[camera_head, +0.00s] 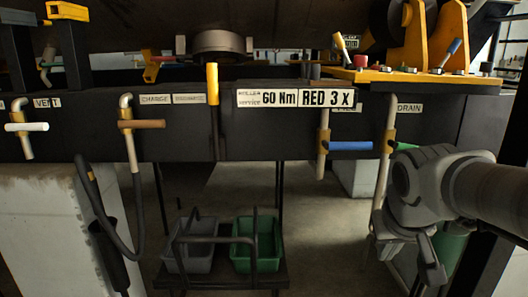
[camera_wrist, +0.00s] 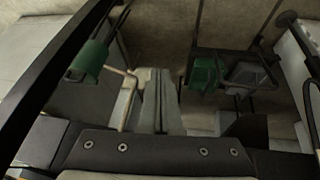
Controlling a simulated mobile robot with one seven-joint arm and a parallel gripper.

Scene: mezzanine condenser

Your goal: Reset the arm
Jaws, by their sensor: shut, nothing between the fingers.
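My arm comes in from the right edge of the head view, bent at a grey joint in front of the drain pipe. My gripper (camera_head: 430,272) hangs below that joint, pointing down, to the right of the two bins. In the wrist view my gripper (camera_wrist: 156,78) shows its two grey fingers side by side, shut with nothing between them. The fingertips are apart from the bins and touch nothing that I can see. Part of the drain pipe is hidden behind my arm.
A dark panel (camera_head: 185,142) carries pipes with a white handle (camera_head: 26,127), a brown handle (camera_head: 141,124) and a blue handle (camera_head: 350,146). A grey bin (camera_head: 190,252) and a green bin (camera_head: 257,248) stand on a low dark cart. Floor between cart and arm looks clear.

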